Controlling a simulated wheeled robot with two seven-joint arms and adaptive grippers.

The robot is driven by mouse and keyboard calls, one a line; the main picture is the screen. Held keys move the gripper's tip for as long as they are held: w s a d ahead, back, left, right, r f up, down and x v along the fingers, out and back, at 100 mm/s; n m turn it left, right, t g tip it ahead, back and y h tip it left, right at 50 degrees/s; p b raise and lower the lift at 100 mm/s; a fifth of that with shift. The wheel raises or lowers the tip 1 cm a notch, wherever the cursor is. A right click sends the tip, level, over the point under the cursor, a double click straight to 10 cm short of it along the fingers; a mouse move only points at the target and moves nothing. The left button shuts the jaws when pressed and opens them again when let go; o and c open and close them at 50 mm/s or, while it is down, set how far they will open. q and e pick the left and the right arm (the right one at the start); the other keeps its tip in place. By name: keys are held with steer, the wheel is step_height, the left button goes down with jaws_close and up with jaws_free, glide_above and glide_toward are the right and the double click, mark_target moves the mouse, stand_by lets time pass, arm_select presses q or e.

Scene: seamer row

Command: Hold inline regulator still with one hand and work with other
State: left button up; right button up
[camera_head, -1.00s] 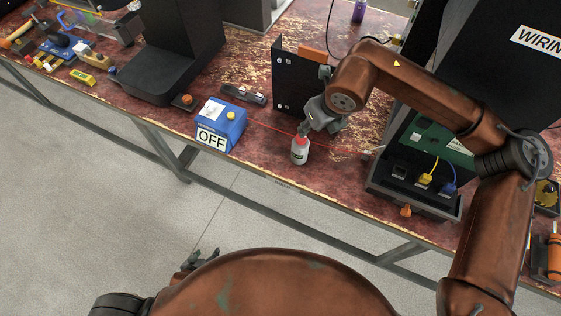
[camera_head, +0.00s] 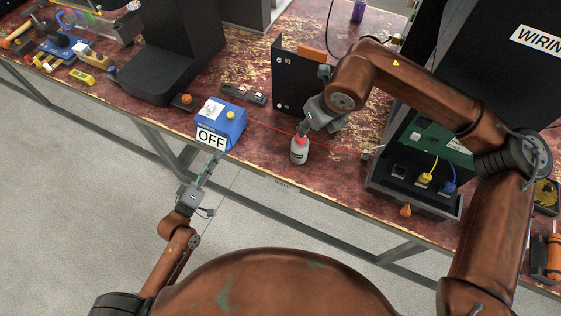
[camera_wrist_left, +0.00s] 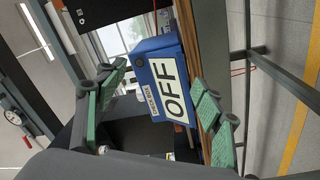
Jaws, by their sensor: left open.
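The blue box marked OFF (camera_head: 222,122) sits at the table's front edge, with a yellow knob on top and a red line running from it to the right. I cannot tell for sure whether it is the inline regulator. My left gripper (camera_head: 213,185) is open and empty, just in front of and below the box. In the left wrist view the box (camera_wrist_left: 166,82) shows beyond the spread green fingers, apart from them.
A black bracket plate (camera_head: 290,80) stands behind the bottle. A dark housing with yellow and blue plugs (camera_head: 415,192) is on the right. A black stand (camera_head: 175,55) and several tools are on the left. The table front edge is beside my left gripper.

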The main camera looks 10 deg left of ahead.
mark_target(293, 154)
arm_select(q)
steer(key=d+r+m+h, duration=0.1)
steer(key=d+m, duration=0.1)
steer(key=d, duration=0.2)
steer(key=w+d+r+m+g+h, duration=0.1)
steer(key=d+m+h, duration=0.1)
steer(key=d+m, duration=0.1)
steer(key=d+r+m+g+h, duration=0.1)
steer(key=d+m+h, duration=0.1)
steer(key=d, duration=0.4)
steer(key=shift+w+r+m, duration=0.3)
steer(key=shift+r+m, duration=0.1)
steer(key=shift+m, duration=0.3)
steer(key=d+m+g, duration=0.1)
steer(key=d+m, duration=0.2)
steer(key=d+m+g+h, duration=0.1)
steer(key=d+m, duration=0.1)
steer(key=d, duration=0.2)
steer(key=d+f+m+g+h, duration=0.1)
steer(key=d+m, duration=0.2)
steer(key=shift+s+d+f+m, duration=0.1)
steer(key=shift+s+d+m, duration=0.05)
steer(key=shift+s+m, duration=0.15)
steer(key=x, duration=0.7)
steer(key=shift+w+d, duration=0.2)
steer(key=shift+d, duration=0.05)
steer(key=shift+c, duration=0.6)
steer(key=c, duration=1.3)
steer(key=shift+o, duration=0.2)
